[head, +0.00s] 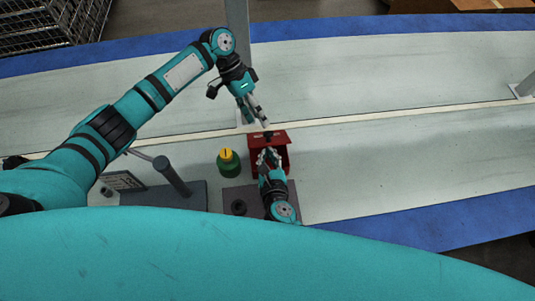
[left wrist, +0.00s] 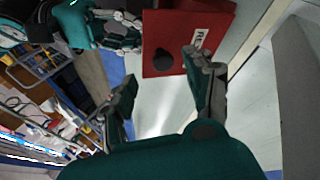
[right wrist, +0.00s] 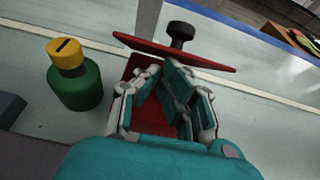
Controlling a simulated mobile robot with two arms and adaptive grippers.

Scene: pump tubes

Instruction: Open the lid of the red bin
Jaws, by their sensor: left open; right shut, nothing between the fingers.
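The red bin (head: 284,160) stands on the table in the head view; its body (right wrist: 152,122) shows behind my right fingers in the right wrist view. Its red lid (right wrist: 205,61) with a black knob (right wrist: 181,32) looks tilted and raised there. My right gripper (right wrist: 162,70) is shut and empty, its fingertips just below the lid; whether they touch it is unclear. My left gripper (head: 258,114) is open and empty, above the bin's far side. In the left wrist view, the knob (left wrist: 163,60) lies beyond the open fingers (left wrist: 163,88), beside a white label on the red surface.
A green bottle with a yellow cap (head: 228,162) stands left of the bin. A dark stand with a post (head: 172,178) is farther left. A grey upright post (head: 238,30) rises behind the bin. The table right of the bin is clear.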

